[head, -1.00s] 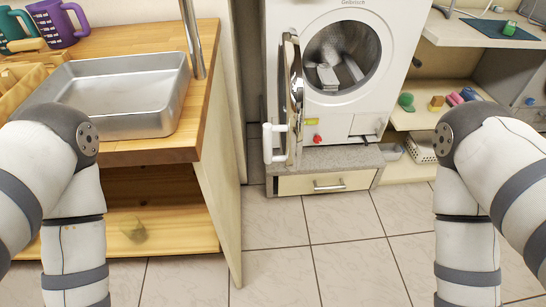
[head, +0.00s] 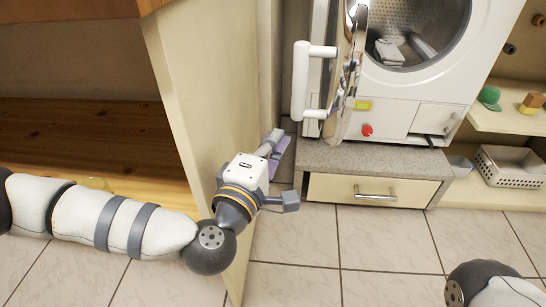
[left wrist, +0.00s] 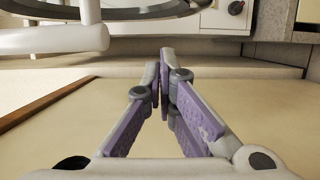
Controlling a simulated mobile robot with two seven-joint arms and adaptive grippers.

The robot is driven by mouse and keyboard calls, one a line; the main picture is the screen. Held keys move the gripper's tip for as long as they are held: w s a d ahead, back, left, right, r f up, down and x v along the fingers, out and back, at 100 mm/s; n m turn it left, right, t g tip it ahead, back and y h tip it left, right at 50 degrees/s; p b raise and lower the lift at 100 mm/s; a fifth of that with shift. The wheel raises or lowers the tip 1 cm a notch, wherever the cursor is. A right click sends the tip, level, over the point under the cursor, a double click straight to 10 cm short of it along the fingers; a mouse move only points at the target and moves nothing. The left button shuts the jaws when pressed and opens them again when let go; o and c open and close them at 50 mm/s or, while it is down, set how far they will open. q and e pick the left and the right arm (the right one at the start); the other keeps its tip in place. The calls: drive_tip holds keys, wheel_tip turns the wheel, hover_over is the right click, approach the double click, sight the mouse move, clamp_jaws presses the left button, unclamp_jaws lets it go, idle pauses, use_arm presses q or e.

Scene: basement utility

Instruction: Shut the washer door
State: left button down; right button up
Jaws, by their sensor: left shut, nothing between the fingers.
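The white washer (head: 385,118) stands on a grey-topped plinth. Its round door (head: 350,70) is swung open toward me and shows nearly edge-on, with a white bar handle (head: 299,85) on its left side. Laundry is visible inside the drum. My left gripper (head: 277,146) is low and left of the door, below the handle and apart from it. Its purple-padded fingers are closed together and empty in the left wrist view (left wrist: 164,72). There, the white handle (left wrist: 45,40) shows at upper left, beyond the fingertips. My right gripper is outside the view.
A cream side panel (head: 205,90) of the wooden bench stands close to my left gripper. The plinth drawer (head: 335,190) has a metal handle. A shelf with a white basket (head: 510,168) is at right. Tiled floor in front is clear.

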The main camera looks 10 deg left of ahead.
use_arm(q)
drive_tip(key=w+d+b, duration=0.1)
drive_tip(key=w+d, duration=0.3)
drive_tip(key=d, duration=0.1)
drive_tip(key=shift+d+b, duration=0.2)
drive_tip(key=shift+b, duration=0.15)
drive_tip(key=shift+d, duration=0.1)
